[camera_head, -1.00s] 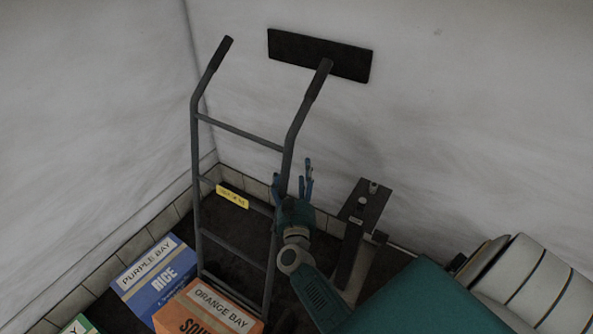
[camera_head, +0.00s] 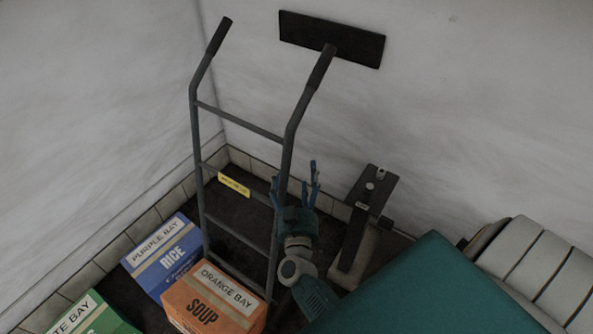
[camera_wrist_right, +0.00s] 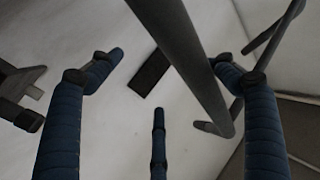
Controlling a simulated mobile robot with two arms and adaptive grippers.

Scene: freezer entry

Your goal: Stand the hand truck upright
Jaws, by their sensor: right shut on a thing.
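The hand truck (camera_head: 240,122) is a dark grey tubular frame with two black-gripped handles, crossbars and a yellow label. It stands near the wall corner in the head view, handles up; whether it is fully upright or still leans a little I cannot tell. My right gripper (camera_head: 295,175) is shut on its right-hand rail, below the upper crossbar. In the right wrist view the rail (camera_wrist_right: 180,45) runs between the blue fingers of the same gripper (camera_wrist_right: 165,72). The foot of the hand truck is partly hidden behind boxes and my arm. My left gripper is not in view.
An orange soup box (camera_head: 212,300), a blue rice box (camera_head: 163,258) and a green box (camera_head: 92,315) sit in front of the hand truck. A black plate (camera_head: 332,38) is on the back wall. A dark stand (camera_head: 362,215) is to the right of my gripper.

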